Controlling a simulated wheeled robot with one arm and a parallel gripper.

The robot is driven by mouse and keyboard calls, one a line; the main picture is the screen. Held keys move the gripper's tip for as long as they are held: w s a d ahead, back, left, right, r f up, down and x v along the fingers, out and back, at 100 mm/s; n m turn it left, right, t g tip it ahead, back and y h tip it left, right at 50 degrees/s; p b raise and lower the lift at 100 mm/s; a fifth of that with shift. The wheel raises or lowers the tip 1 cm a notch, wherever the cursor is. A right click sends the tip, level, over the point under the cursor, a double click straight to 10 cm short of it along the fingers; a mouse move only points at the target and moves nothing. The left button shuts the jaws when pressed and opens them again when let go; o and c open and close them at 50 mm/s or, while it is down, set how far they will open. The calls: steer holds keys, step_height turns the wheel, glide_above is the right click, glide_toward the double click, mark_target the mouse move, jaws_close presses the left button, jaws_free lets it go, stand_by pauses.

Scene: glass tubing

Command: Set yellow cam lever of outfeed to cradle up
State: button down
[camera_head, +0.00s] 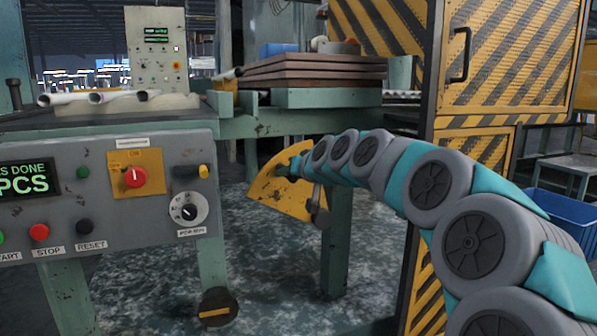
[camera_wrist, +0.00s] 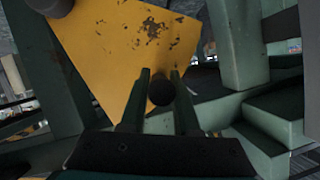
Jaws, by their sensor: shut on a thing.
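A yellow, chipped, fan-shaped plate (camera_head: 275,193) sits beside a green post under the outfeed bench, with a grey round hub (camera_head: 320,217) at its lower right. My gripper (camera_head: 294,168) is at the plate's upper edge. In the wrist view, the yellow plate (camera_wrist: 125,45) fills the upper middle and the hub (camera_wrist: 52,4) is at the upper left. My gripper (camera_wrist: 161,82) is shut on a dark round knob (camera_wrist: 161,91) in front of the plate. The lever's shaft behind the knob is mostly hidden.
A grey control panel (camera_head: 60,178) with a red rotary switch (camera_head: 135,177) stands at the left. A green post (camera_head: 336,245) is just right of the plate. A striped yellow cabinet (camera_head: 510,60) and a blue crate (camera_head: 562,208) stand at the right.

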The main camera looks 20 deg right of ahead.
steer(key=shift+a+f, duration=0.35)
steer(key=shift+a, duration=0.05)
steer(key=c, duration=0.7)
jaws_free()
steer(key=shift+o, duration=0.2)
steer(key=shift+r, duration=0.1)
steer(key=v, duration=0.7)
steer(key=shift+s+p, duration=0.3)
steer(key=shift+s, duration=0.1)
steer(key=shift+r, duration=0.15)
